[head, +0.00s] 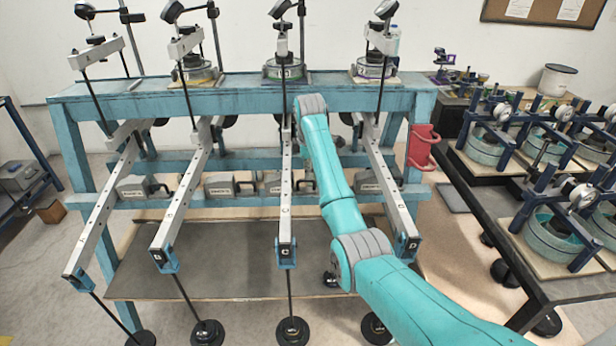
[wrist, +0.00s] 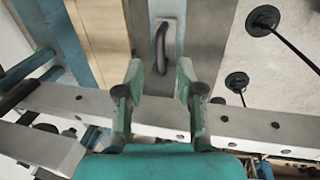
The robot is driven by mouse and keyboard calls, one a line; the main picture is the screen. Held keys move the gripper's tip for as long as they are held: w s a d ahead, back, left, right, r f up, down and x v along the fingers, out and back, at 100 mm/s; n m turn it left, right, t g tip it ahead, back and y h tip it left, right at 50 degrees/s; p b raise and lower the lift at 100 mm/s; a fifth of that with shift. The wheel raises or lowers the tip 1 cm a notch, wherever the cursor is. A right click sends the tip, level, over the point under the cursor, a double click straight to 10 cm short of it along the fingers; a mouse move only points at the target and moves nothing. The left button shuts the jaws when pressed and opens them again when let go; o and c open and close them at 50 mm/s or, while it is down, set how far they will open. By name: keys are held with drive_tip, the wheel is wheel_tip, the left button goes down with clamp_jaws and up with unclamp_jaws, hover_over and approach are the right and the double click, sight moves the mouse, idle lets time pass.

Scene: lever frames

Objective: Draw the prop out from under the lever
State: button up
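Several pale metal levers slope forward from a blue frame, with rods and black weights at their near ends. Grey blocks with dark handles sit on the lower rail; one (head: 272,184) is by the third lever from the left (head: 286,205), partly behind my arm. I take such a block to be the prop. In the wrist view a black loop handle (wrist: 162,48) stands ahead of my gripper (wrist: 160,66), roughly in line with the gap between the fingers. A pale lever beam (wrist: 245,122) crosses the view behind the fingertips. My gripper is open and empty; the head view hides it.
The blue frame (head: 330,96) carries clamps and dial gauges on top. Other levers (head: 190,190) stand to either side. A red holder (head: 421,147) hangs at the frame's right leg. A bench (head: 480,185) with more apparatus stands at the right.

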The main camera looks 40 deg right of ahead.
drive_tip(key=shift+w+d+f, duration=0.15)
drive_tip(key=shift+f, duration=0.8)
drive_tip(key=shift+w+d+f, duration=0.1)
drive_tip(key=shift+w+f, duration=0.05)
drive_tip(key=shift+f, duration=0.8)
drive_tip(key=shift+c, duration=0.2)
clamp_jaws()
